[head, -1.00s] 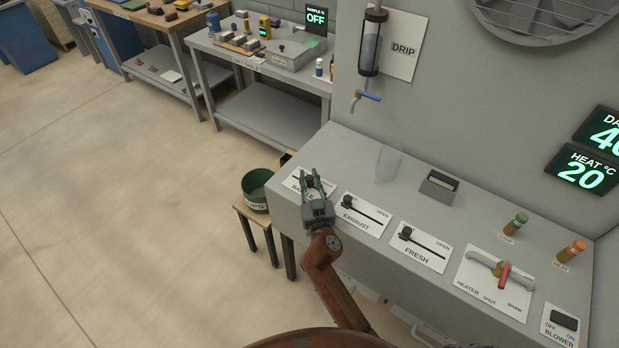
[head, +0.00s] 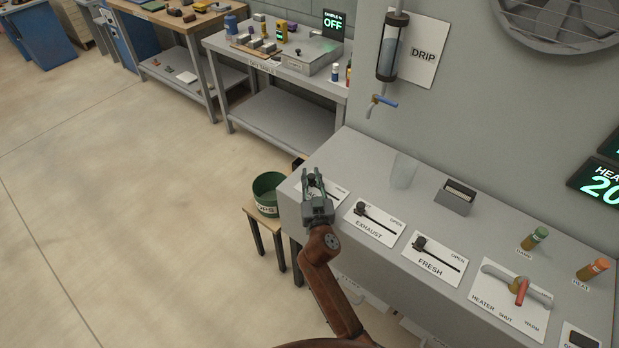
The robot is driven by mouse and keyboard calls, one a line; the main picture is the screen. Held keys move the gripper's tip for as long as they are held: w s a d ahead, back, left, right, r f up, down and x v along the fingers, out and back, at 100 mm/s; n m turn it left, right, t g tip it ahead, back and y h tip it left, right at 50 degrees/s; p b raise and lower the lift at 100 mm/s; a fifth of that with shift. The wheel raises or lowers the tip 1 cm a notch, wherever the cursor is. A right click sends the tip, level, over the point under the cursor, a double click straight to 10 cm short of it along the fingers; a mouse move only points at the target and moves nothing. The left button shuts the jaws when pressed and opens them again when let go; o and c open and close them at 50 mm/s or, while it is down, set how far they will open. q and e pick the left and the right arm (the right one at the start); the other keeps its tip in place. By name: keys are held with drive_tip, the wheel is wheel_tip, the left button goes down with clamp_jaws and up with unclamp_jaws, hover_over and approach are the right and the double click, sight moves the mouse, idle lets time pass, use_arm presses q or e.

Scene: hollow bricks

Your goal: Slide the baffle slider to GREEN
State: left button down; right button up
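The baffle slider's white plate (head: 335,193) lies at the left end of the grey bench top. My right gripper (head: 313,175) is over the plate and hides most of it, including the slider's knob and the colour marks. Its two fingers stand apart with pale plate showing between them. I cannot tell whether they touch the knob. My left gripper is not in view.
The exhaust slider (head: 375,221) and fresh slider (head: 434,255) sit to the right, then the heater valve (head: 519,290). A clear beaker (head: 403,171) and a grey box (head: 456,196) stand behind. A green bucket (head: 268,193) is left of the bench.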

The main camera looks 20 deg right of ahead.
sight(311, 175)
drive_tip(key=o, duration=0.4)
drive_tip(key=shift+o, duration=0.2)
wheel_tip(311, 175, up, 10)
idle(0.4)
